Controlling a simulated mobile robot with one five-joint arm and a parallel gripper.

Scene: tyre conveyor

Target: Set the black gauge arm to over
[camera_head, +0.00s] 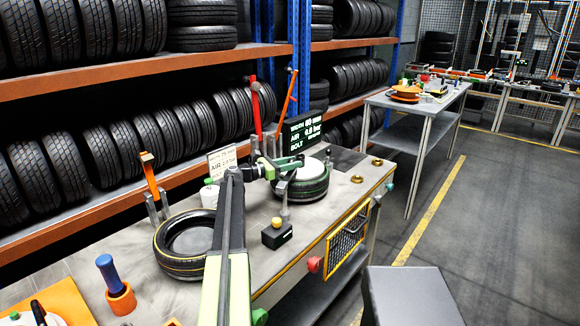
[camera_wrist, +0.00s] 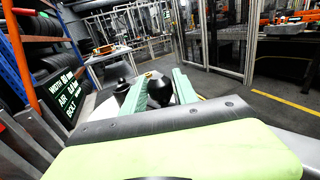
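My gripper (camera_head: 292,165) reaches over the left part of a tyre (camera_head: 304,190) lying flat with a pale round disc (camera_head: 308,168) in it. In the wrist view, its two green fingers (camera_wrist: 162,76) are apart, and a black rounded part (camera_wrist: 158,92) shows between them; contact cannot be told. A black upright knob (camera_head: 328,157) stands at the disc's right side; a black knob also shows left of the fingers in the wrist view (camera_wrist: 122,86). I cannot tell for sure which black part is the gauge arm. A dark screen (camera_head: 303,131) reads WIDTH, AIR and BOLT.
Another tyre (camera_head: 187,245) lies on the bench left of my arm. A black box with a yellow knob (camera_head: 277,234) stands in front of the disc. Red and orange upright levers (camera_head: 256,108) stand behind. A blue-handled tool (camera_head: 109,272) is at the front left. Tyre racks line the back.

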